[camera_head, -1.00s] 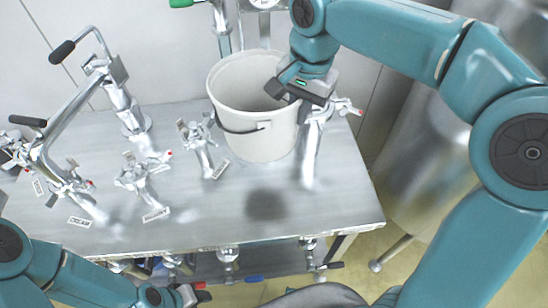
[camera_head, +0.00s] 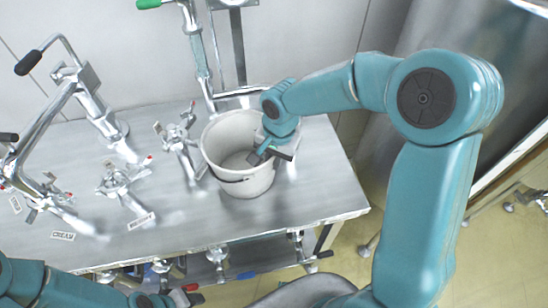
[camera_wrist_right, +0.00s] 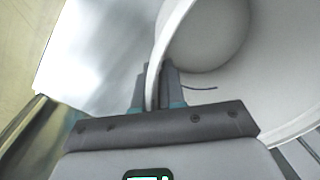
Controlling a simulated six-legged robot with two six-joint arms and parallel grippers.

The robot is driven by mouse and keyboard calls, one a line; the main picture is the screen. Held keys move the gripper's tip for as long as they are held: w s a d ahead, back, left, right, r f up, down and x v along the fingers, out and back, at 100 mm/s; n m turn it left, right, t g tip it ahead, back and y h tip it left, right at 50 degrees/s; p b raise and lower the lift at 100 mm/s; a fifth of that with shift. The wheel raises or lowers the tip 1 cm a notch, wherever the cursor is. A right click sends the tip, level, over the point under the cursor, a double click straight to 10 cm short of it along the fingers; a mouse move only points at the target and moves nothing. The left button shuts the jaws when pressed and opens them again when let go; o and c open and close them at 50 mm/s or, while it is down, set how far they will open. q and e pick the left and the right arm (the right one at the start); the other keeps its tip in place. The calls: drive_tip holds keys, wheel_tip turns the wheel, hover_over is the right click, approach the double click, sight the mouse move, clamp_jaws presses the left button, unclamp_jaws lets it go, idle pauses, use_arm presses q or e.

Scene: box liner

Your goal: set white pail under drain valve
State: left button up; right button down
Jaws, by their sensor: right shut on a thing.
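The white pail (camera_head: 222,140) is upright over the right part of the steel table; I cannot tell whether its base touches the top. My right gripper (camera_head: 270,153) is shut on the pail's right rim. In the right wrist view, the gripper's fingers (camera_wrist_right: 158,92) straddle the thin wall of the pail (camera_wrist_right: 275,60). Several valves sit under the table's front edge, one with a blue handle (camera_head: 246,275); I cannot tell which is the drain valve.
The steel table (camera_head: 310,190) carries several chrome taps, such as one left of the pail (camera_head: 178,140), and a CREAM label (camera_head: 63,236). A pipe with a green handle (camera_head: 150,3) stands behind. Bare tabletop lies right of the pail.

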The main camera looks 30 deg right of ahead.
drive_tip(key=shift+a+r, duration=0.1)
drive_tip(key=shift+s+f+b, duration=0.15)
drive_tip(key=shift+f+b, duration=0.1)
drive_tip(key=shift+b, duration=0.05)
drive_tip(key=c, duration=1.2)
unclamp_jaws()
drive_tip(key=shift+r, duration=0.1)
